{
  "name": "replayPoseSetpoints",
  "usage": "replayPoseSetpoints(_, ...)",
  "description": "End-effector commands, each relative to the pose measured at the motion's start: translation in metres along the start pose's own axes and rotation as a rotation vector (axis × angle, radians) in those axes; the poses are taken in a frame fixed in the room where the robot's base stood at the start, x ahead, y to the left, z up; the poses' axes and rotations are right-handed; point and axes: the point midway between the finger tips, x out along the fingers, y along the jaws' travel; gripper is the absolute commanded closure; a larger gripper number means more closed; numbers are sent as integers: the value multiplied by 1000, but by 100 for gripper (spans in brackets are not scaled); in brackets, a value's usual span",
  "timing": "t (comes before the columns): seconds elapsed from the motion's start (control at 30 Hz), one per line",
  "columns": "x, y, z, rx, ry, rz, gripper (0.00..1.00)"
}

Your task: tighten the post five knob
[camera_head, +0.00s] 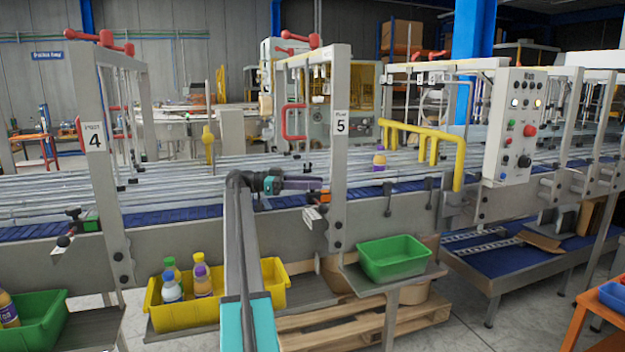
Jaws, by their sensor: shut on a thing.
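Post five (338,160) is a grey upright with a white label bearing the number 5, in the middle of the view. My gripper (314,184) is at the post's left side, below the label, at the height of the conveyor's near edge. Its jaws are shut on the post five knob, which is mostly hidden behind the fingers. An orange clamp block (323,197) shows just below the fingertips, with a small lever (312,214) under it. I cannot tell how far the knob is turned.
A blue conveyor (200,212) with metal rails runs behind the posts. A bottle stands on it beside a yellow guard rail (459,165). Post four (92,160) is at left. Below are a yellow bin (186,315) with bottles, a green bin (392,258) and a pallet (365,328).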

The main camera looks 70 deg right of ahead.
Motion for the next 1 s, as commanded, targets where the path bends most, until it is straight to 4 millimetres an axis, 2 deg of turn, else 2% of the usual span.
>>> replayPoseSetpoints(0.43,0,0,0,-1,0,4,92)
replayPoseSetpoints(0.47,0,0,0,-1,0,4,68)
replayPoseSetpoints(0.57,0,0,0,-1,0,3,51)
replayPoseSetpoints(1.0,-2,1,0,0,0,2,51)
